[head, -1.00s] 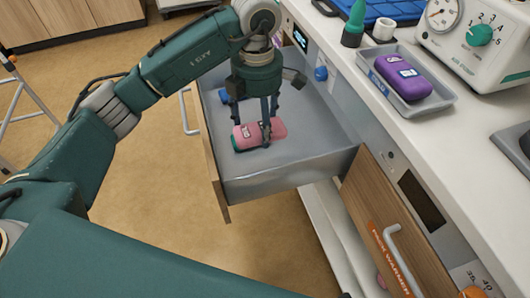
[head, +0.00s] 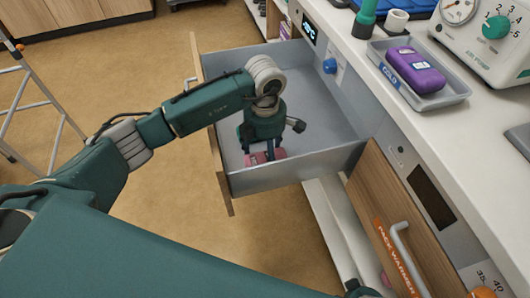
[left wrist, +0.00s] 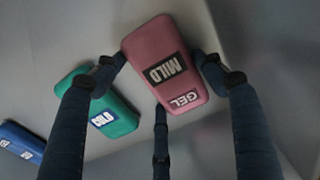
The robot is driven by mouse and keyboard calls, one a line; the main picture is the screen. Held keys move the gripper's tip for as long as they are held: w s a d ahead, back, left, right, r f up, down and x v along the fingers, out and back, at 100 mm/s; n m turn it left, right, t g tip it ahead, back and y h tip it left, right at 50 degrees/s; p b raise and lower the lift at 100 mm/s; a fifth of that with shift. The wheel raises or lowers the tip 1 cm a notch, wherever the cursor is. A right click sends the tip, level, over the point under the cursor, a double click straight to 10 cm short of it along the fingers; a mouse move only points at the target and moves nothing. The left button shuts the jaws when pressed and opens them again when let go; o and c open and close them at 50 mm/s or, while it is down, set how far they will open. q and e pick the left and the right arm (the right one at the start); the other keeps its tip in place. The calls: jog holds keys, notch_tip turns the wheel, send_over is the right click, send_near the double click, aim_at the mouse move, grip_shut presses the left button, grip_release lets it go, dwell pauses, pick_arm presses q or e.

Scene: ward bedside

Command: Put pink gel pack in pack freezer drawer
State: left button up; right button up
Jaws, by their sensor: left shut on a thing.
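The pink gel pack (left wrist: 160,88), marked MILD and GEL, is between the fingers of my left gripper (left wrist: 162,80), which is shut on it. The drawer (head: 300,165) has a grey inside and a wooden front. A green pack (left wrist: 118,120) and a blue pack (left wrist: 18,142) lie in it in the wrist view. I cannot tell whether the pink pack touches the floor.
A purple pack (head: 415,70) lies in a grey tray (head: 452,95) labelled COLD on the white counter (head: 440,150). A shut drawer (head: 372,205) labelled PACK WARMER is on the right. The air pump (head: 480,45) stands at the back right. A ladder (head: 40,85) stands at left.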

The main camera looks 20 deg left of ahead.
aim_at(265, 154)
jog(key=shift+s, duration=0.15)
pick_arm(q)
jog(key=o, duration=1.3)
pick_arm(e)
jog(key=shift+w+r, duration=0.2)
jog(key=shift+r, duration=0.05)
pick_arm(q)
jog(key=shift+r, duration=0.4)
notch_tip(265, 154, up, 11)
jog(key=shift+r+p, duration=0.2)
jog(key=shift+p, duration=0.35)
pick_arm(e)
jog(key=s+f, duration=0.1)
jog(key=f, duration=0.1)
jog(key=s+f, duration=0.1)
jog(key=f, duration=0.1)
jog(key=shift+s+d, duration=0.1)
jog(key=shift+d, duration=0.1)
